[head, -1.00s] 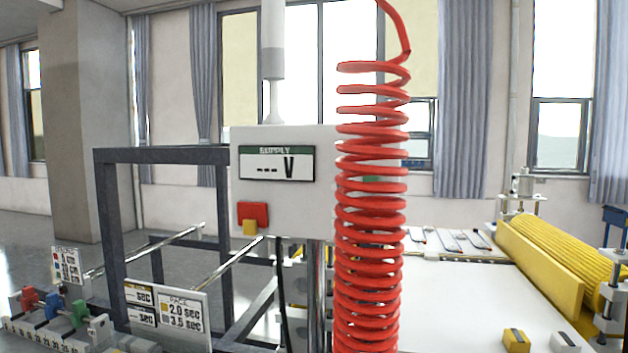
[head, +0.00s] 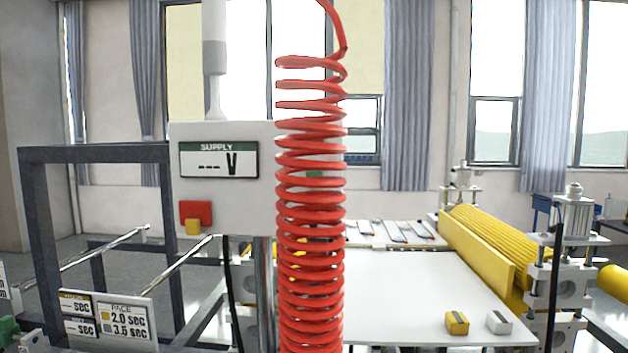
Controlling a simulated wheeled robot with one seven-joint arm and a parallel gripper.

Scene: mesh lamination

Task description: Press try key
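No key with a readable "try" label shows in the head view. A yellow block (head: 457,323) and a white block (head: 499,322), each with a dark stripe, sit at the front right of a white table (head: 400,290). I cannot tell which of these is the try key. My gripper is not in view.
A red coiled hose (head: 310,210) hangs in front of the control box's right side. A dark frame (head: 95,154) and a "PACE" sign (head: 128,318) stand at the left. A yellow roller machine (head: 490,250) is at the right.

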